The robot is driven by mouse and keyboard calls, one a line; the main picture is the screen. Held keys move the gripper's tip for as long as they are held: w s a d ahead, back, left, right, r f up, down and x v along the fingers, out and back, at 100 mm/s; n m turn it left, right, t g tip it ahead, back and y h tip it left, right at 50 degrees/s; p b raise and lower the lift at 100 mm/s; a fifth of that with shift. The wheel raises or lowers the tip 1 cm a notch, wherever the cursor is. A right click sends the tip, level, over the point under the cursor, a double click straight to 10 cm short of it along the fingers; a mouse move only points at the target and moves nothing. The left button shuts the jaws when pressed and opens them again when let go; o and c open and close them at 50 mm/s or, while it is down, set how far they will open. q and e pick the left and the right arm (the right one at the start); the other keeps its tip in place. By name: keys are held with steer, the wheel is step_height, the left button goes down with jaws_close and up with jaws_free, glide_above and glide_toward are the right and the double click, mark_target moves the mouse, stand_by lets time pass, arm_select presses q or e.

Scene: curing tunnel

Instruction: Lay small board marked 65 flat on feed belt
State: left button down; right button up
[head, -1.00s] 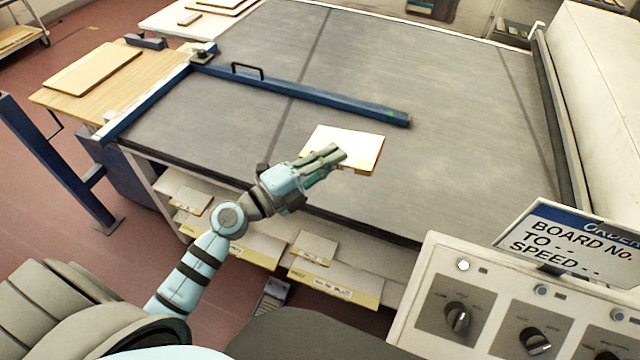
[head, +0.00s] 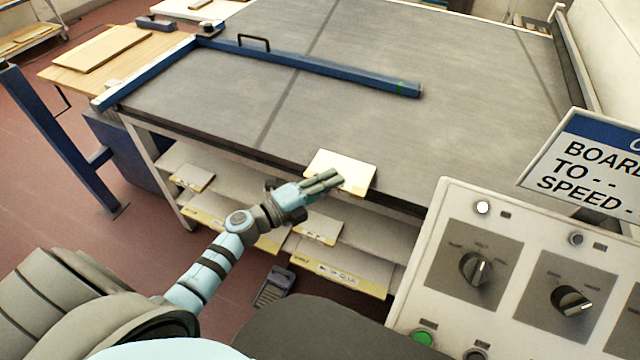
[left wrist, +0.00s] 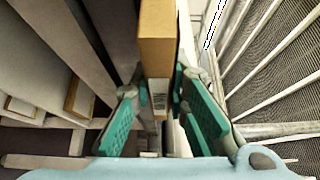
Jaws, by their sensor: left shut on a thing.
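A small cream board (head: 343,168) with a yellowish edge is held in my left gripper (head: 324,182), at the near edge of the dark grey feed belt (head: 420,140). In the left wrist view the board (left wrist: 171,35) is seen edge-on between the green finger pads of the gripper (left wrist: 160,105). A pale label with small dark print is on its edge, too small to read. I cannot tell whether the board touches the belt. My right gripper is not in view.
A blue bar (head: 310,70) with a black handle lies across the belt. Shelves below the near edge hold several boards (head: 318,228). A control panel (head: 440,255) with knobs and an order sign (head: 590,165) stands at the right. The belt around the bar is clear.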

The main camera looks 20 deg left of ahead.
arm_select(q)
steer(key=shift+f, duration=0.25)
steer(key=c, duration=1.6)
jaws_free()
steer(key=shift+o, duration=0.2)
steer(key=shift+s+r, duration=0.1)
steer(key=shift+r, duration=0.25)
steer(key=b+v, duration=0.1)
steer(key=v, duration=1.1)
steer(key=shift+a+r, duration=0.2)
steer(key=shift+r, duration=0.05)
